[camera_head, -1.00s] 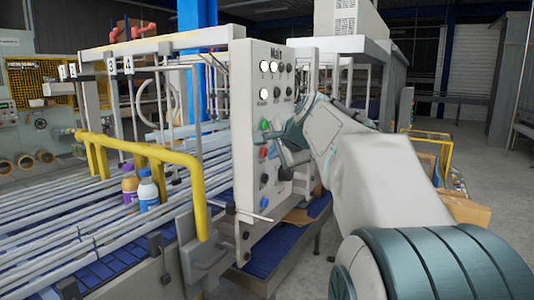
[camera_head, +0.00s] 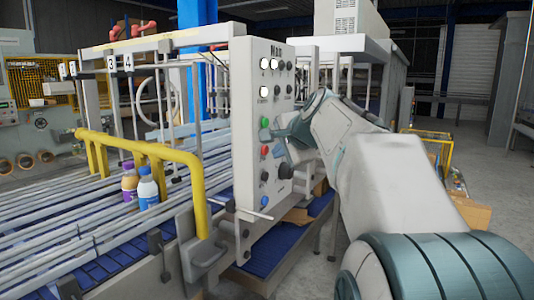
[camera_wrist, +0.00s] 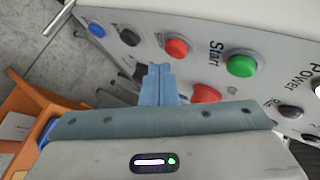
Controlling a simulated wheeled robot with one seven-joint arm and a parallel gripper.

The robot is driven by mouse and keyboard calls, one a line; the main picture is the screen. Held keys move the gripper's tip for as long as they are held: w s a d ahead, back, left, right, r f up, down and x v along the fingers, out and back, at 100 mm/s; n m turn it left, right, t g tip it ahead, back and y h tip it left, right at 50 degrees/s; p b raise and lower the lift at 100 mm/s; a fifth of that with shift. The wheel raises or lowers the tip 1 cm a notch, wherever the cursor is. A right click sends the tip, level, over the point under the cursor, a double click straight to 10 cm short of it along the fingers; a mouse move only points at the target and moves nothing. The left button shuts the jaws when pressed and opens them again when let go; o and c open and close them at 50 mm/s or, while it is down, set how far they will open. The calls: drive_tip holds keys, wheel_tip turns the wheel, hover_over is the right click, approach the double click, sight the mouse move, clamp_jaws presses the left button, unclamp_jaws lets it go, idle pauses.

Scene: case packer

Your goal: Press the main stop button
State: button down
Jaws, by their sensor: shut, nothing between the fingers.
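The white control panel (camera_head: 252,160), headed with a partly readable "Main", stands upright and carries lamps, knobs and buttons. A second, wider red button (camera_wrist: 207,93) is partly hidden behind my gripper in the wrist view. The green button (camera_wrist: 240,63) is labelled "Start". I see no stop label. My gripper (camera_wrist: 160,68) is shut and empty, its fingertips in front of the panel beside the two red buttons. I cannot tell whether it touches the panel.
A black knob (camera_head: 285,171) and a blue button (camera_head: 264,201) are lower on the panel. A yellow rail (camera_head: 150,150) and conveyor with two bottles (camera_head: 147,187) lie to the left. An orange-brown box (camera_wrist: 30,115) shows below the panel in the wrist view.

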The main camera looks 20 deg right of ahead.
drive_tip(key=shift+s+d, duration=0.1)
drive_tip(key=s+d, duration=0.1)
drive_tip(key=s, duration=0.1)
drive_tip(key=s+d+b, duration=0.1)
drive_tip(key=d, duration=0.1)
drive_tip(key=shift+s, duration=0.4)
idle(0.8)
drive_tip(key=s+a+f+n+g, duration=0.25)
drive_tip(key=s+a+f, duration=0.2)
drive_tip(key=f, duration=0.25)
drive_tip(key=s+a+f+n+g, duration=0.2)
drive_tip(key=s+a+f+n, duration=0.2)
drive_tip(key=a+f, duration=0.25)
drive_tip(key=s+a+f+n+g, duration=0.2)
drive_tip(key=s+f+n, duration=0.2)
drive_tip(key=s+f, duration=0.3)
drive_tip(key=s+a+f+n+g, duration=0.2)
drive_tip(key=s+f+n, duration=0.3)
drive_tip(key=s+f, duration=0.3)
wheel_tip(320, 180, down, 2)
drive_tip(key=shift+a+f+h, duration=0.15)
drive_tip(key=shift+a+h, duration=0.25)
drive_tip(key=shift+a, duration=0.3)
drive_tip(key=shift+s, duration=0.1)
